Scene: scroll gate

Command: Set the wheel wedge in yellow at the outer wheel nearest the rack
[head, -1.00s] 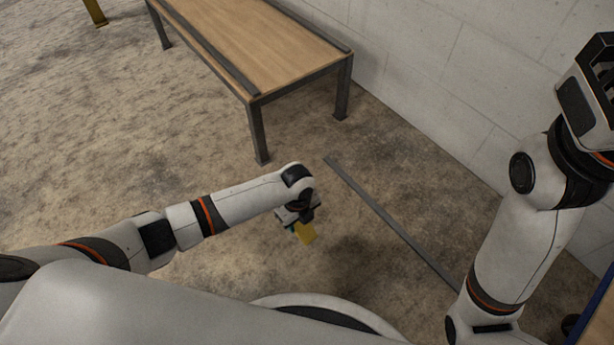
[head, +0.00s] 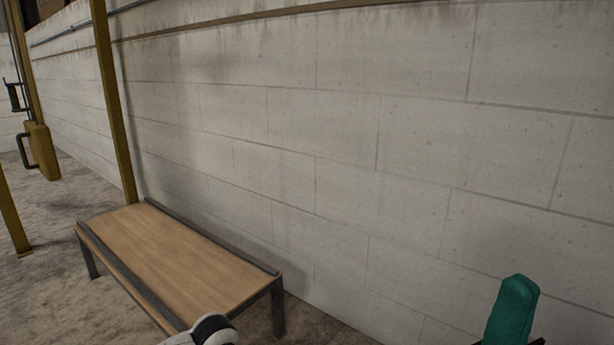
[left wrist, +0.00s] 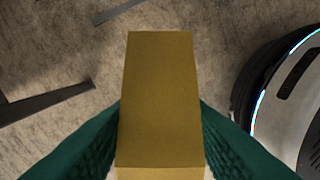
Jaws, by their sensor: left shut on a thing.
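The yellow wheel wedge (left wrist: 160,95) fills the middle of the left wrist view. My left gripper (left wrist: 160,110) is shut on it, with one teal finger against each side. It hangs above the concrete floor. My left gripper is outside the head view; only a white part of my left arm shows at the bottom edge. A teal finger of my right gripper (head: 511,310) stands up at the lower right of the head view, in front of the wall; the rest is cut off. No wheel and no clear rack show.
A low wooden-topped bench (head: 180,258) with dark metal rails stands against the block wall (head: 320,150). Yellow posts (head: 114,100) and a yellow box with dark handles (head: 42,150) stand at the left. A dark strip (left wrist: 45,101) lies on the floor.

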